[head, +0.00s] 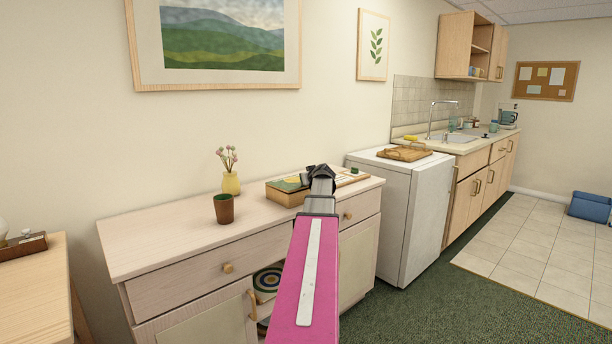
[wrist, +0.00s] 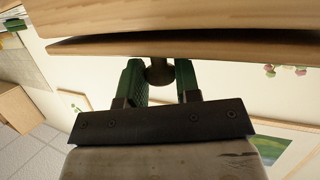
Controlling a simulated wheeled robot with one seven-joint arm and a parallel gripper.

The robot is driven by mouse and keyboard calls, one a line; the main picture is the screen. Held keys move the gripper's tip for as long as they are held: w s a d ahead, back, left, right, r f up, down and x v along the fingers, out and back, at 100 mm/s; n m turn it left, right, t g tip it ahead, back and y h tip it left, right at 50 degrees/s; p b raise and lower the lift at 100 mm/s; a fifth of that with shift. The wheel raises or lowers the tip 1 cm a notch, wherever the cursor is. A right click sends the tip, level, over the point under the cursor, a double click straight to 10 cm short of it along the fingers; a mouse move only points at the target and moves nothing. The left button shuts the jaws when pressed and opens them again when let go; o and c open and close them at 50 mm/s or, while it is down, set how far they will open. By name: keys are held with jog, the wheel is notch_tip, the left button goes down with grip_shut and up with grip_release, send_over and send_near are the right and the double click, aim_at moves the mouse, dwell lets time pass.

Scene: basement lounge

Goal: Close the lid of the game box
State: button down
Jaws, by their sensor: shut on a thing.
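The game box (head: 284,196) is a low wooden box on the right part of the dresser top. A green and yellow patch shows on its top at the left, and my gripper hides its middle. My gripper (head: 321,172) is at the box. In the wrist view, which is upside down, its green fingers (wrist: 160,82) close around a round dark knob (wrist: 159,70). The knob sits at the edge of a thin wooden board, likely the lid (wrist: 190,44). A dark gap separates this board from the thicker wood (wrist: 190,17). How far the lid stands open is unclear.
A brown cup (head: 224,209) and a yellow vase with flowers (head: 231,183) stand left of the box on the dresser (head: 165,235). A white fridge (head: 390,205) with a cutting board on top stands to the right. The dresser's left top is clear.

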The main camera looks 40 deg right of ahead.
jog(key=shift+s+f, duration=0.1)
jog(key=shift+f, duration=0.5)
jog(key=c, duration=0.8)
grip_release()
jog(key=shift+s+a, duration=0.15)
jog(key=shift+s, duration=0.05)
jog(key=shift+s+a, duration=0.1)
jog(key=shift+s, duration=0.15)
jog(key=v, duration=1)
jog(key=shift+d+r, duration=0.3)
jog(key=shift+r, duration=0.1)
